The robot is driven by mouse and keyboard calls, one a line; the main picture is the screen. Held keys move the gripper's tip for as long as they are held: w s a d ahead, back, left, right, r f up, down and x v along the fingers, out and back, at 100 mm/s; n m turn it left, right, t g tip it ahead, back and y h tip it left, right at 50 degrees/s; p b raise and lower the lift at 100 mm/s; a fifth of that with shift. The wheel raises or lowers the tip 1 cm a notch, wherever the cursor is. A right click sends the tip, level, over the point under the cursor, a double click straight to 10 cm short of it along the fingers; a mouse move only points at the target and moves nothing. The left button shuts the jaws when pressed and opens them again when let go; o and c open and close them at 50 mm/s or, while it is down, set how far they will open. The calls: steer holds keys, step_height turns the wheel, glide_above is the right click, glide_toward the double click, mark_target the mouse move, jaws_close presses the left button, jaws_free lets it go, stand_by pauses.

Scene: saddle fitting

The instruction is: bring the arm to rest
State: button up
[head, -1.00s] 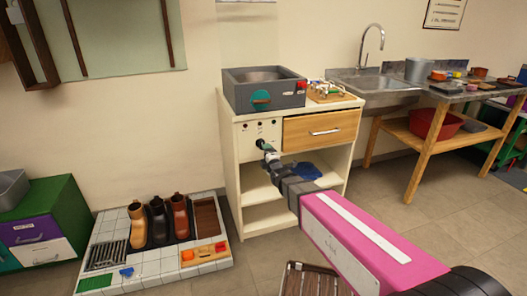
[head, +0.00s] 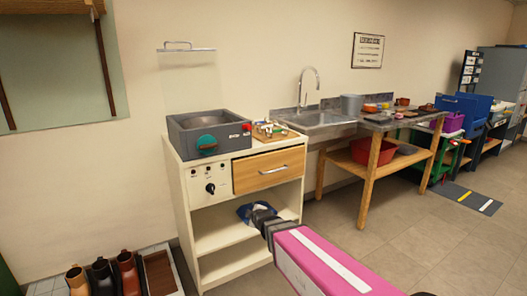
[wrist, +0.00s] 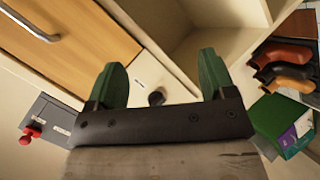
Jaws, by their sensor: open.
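My gripper (wrist: 162,72) has two green fingers spread wide, with nothing held between them. In the wrist view a black knob (wrist: 156,98) on the cream cabinet front shows in the gap between the fingers, apart from both. In the head view the same knob (head: 210,188) is uncovered on the cabinet's control panel. My pink arm reaches up from the bottom of the head view to the cabinet's open shelves. Its fingers cannot be made out there.
A grey basin unit (head: 208,133) stands on top. Boots (head: 103,277) stand at lower left. A table with a red tub (head: 373,151) is at right. The floor between is open.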

steer(key=s+d+f+m+g+h, duration=0.2)
steer(key=s+d+m+g, duration=0.4)
steer(key=d, duration=0.6)
steer(key=s+d+f+m+g+h, duration=0.2)
steer(key=s+d+f+m+g, duration=0.2)
steer(key=s+d+m, duration=0.6)
steer(key=d+g, duration=0.1)
steer(key=d, duration=0.2)
steer(key=shift+s+f+g, duration=0.15)
steer(key=shift+s+g, duration=0.2)
steer(key=shift+g, duration=0.05)
